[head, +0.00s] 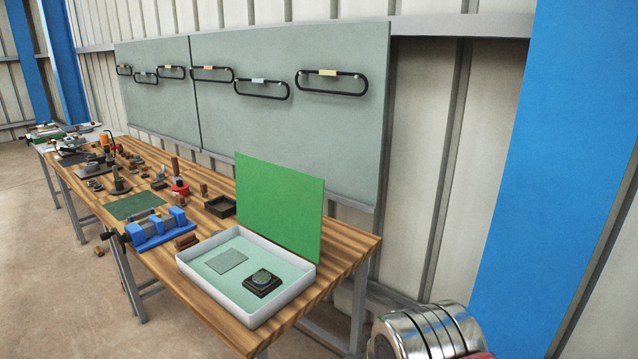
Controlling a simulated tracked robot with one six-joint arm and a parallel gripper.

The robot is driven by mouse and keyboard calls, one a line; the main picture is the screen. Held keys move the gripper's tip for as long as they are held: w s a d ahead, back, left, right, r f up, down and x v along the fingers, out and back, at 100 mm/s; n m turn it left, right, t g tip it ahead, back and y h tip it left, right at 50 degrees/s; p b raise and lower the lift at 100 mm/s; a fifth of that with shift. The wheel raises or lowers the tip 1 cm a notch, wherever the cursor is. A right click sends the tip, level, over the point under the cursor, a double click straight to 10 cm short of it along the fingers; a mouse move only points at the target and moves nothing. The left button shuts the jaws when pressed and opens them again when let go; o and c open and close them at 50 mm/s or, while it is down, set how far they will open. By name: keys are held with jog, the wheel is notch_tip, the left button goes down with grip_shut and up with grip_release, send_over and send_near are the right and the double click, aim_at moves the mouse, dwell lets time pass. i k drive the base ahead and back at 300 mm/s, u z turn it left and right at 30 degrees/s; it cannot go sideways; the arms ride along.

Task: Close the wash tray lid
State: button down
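The white wash tray (284,299) stands on the near end of the wooden bench. Its green lid (279,208) stands open, nearly upright, along the tray's back edge. Inside the tray lie a flat grey-green plate (227,261) and a small dark square block with a round top (262,281). A shiny metal cylindrical part of my arm shows at the bottom right, apart from the tray and lid. My gripper's fingers are not in view.
A blue vise (158,229), a green mat (134,204) and an empty dark box (220,206) are left of the tray on the bench (345,253). Several small tools stand farther back. A grey board (290,120) with black loop handles hangs behind the lid.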

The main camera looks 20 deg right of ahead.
aim_at(283, 205)
jog(key=z, duration=0.1)
jog(key=i, duration=1)
jog(key=u, duration=0.1)
